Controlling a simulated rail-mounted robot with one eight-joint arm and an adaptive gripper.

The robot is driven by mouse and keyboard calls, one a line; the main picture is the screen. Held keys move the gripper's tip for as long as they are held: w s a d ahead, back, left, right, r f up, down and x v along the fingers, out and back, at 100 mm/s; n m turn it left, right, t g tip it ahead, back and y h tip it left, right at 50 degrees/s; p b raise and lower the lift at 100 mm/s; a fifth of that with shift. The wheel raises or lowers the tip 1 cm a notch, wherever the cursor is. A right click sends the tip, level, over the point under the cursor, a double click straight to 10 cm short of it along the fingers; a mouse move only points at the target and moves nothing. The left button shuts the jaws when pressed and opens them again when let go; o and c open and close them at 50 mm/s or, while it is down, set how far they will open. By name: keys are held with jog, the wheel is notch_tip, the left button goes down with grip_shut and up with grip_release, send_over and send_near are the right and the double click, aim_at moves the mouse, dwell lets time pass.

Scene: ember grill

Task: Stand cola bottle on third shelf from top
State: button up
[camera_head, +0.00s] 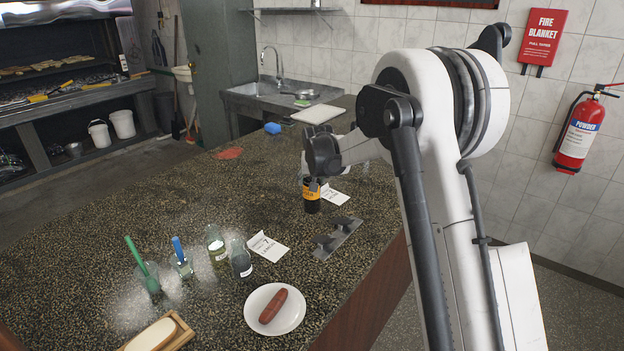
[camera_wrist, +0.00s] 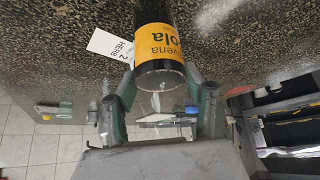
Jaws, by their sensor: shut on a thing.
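The cola bottle is dark with an orange-yellow label. In the wrist view the cola bottle (camera_wrist: 155,45) lies between the two fingers of my gripper (camera_wrist: 160,100), which is shut on it. In the head view the cola bottle (camera_head: 312,196) is at the counter, below my gripper (camera_head: 315,180), and looks upright. Whether its base touches the counter I cannot tell. My arm and gripper hide its upper part. A wall shelf (camera_head: 290,10) shows only in part at the top of the head view; I cannot tell the third shelf from the top.
The speckled counter (camera_head: 190,215) holds a plate (camera_head: 252,318) with a sausage, a bun on a wooden board (camera_head: 186,340), several jars, paper cards (camera_head: 268,247) and a dark metal plate (camera_head: 338,238). A sink (camera_head: 280,92) is at the back. A fire extinguisher (camera_head: 580,135) hangs at right.

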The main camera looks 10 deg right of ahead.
jog(key=o, duration=1)
jog(key=shift+f, duration=0.15)
jog(key=o, duration=0.5)
